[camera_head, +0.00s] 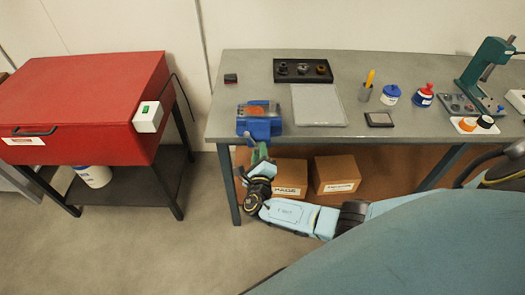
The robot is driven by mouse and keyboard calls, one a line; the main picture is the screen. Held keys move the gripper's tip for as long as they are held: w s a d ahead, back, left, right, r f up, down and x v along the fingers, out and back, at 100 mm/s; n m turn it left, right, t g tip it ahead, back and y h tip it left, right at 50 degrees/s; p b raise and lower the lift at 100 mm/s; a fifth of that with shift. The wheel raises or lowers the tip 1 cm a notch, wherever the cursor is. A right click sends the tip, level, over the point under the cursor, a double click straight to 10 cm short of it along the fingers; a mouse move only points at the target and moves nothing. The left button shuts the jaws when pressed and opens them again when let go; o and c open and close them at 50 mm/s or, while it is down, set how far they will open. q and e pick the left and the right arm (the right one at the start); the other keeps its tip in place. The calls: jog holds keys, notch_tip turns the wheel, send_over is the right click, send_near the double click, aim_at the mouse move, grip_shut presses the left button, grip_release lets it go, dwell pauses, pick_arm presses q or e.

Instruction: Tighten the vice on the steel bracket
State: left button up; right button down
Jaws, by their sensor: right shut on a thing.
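A blue vice (259,127) stands at the left front edge of the grey workbench. A reddish-brown patch shows on its top between the jaws. I cannot make out the steel bracket clearly there. My right gripper (255,146) is at the front of the vice, just below the bench edge. It is shut on what looks like the vice handle, which the gripper itself mostly hides. My right arm reaches in from the lower right, passing low in front of the bench. My left gripper is not in view.
The workbench (227,118) carries a black parts tray (290,79), a grey mat (317,103), several small containers and a green press (485,70). Cardboard boxes (335,173) sit beneath, behind my arm. A red cabinet (80,95) stands left, with open floor between.

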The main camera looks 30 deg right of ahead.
jog(key=shift+s+a+f+n, duration=0.15)
jog(key=shift+f+n, duration=0.1)
jog(key=shift+n, duration=0.15)
jog(key=c, duration=1.4)
grip_release()
jog(key=shift+o, duration=1.2)
jog(key=shift+r, duration=0.2)
jog(key=p+v, duration=0.1)
jog(key=v, duration=1.2)
jog(key=shift+s, duration=0.15)
